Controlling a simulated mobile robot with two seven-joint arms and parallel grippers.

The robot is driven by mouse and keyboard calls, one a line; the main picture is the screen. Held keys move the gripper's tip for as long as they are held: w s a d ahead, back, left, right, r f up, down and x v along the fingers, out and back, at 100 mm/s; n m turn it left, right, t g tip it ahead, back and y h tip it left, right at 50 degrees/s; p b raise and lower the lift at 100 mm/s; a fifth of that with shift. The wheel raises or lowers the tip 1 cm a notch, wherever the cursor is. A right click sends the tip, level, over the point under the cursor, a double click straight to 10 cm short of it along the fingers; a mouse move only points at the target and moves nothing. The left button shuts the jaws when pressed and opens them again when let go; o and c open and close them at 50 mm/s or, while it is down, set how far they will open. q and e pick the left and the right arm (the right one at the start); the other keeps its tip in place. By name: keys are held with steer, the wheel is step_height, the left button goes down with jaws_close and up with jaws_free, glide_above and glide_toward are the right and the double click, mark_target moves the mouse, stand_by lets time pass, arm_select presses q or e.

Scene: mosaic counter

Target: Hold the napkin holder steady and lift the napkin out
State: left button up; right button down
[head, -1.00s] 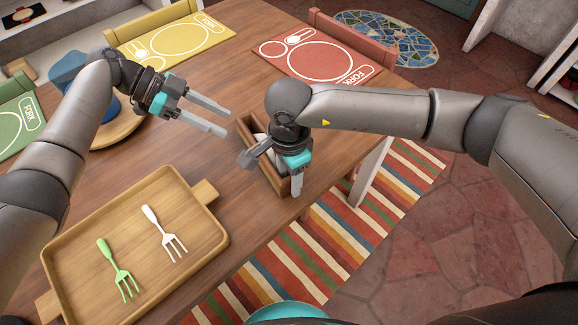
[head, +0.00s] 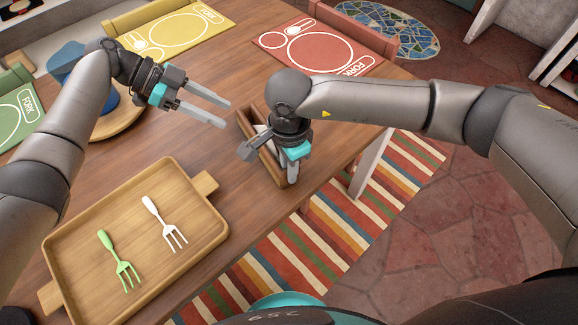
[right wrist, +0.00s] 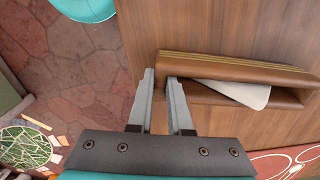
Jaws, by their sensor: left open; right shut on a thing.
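The napkin holder (head: 270,170) is a narrow brown wooden box near the table's right edge. It also shows in the right wrist view (right wrist: 230,67). A white napkin (right wrist: 238,92) lies between its long walls, with part sticking out; in the head view it is mostly hidden by my right gripper. My right gripper (head: 291,174) is shut on the near end of the holder, one finger on each side of the end wall in the right wrist view (right wrist: 160,82). My left gripper (head: 227,112) is open and empty, above the table just left of the holder's far end.
A wooden tray (head: 60,250) holds a green fork (head: 118,262) and a white fork (head: 165,225) at front left. Red (head: 325,48) and yellow (head: 175,30) placemats lie farther back. Bare tabletop separates tray and holder. The table edge is close to the holder's right.

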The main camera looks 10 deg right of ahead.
arm_select(q)
steer(key=shift+o, duration=0.2)
stand_by(0.7)
steer(key=shift+o, duration=0.2)
steer(key=shift+d+r, duration=0.1)
steer(key=s+d+r+m+t+y, duration=0.3)
steer(key=d+r+m+y, duration=0.55)
steer(key=m+y, duration=0.25)
glide_above(263, 127)
steer(key=f, duration=0.7)
steer(key=shift+s+a, duration=0.1)
steer(key=shift+s, duration=0.1)
steer(key=shift+w+d+f, duration=0.1)
steer(key=shift+f, duration=1.25)
steer(key=shift+w+d+f, duration=0.1)
steer(key=shift+f, duration=1.25)
steer(key=shift+c, duration=0.2)
jaws_close()
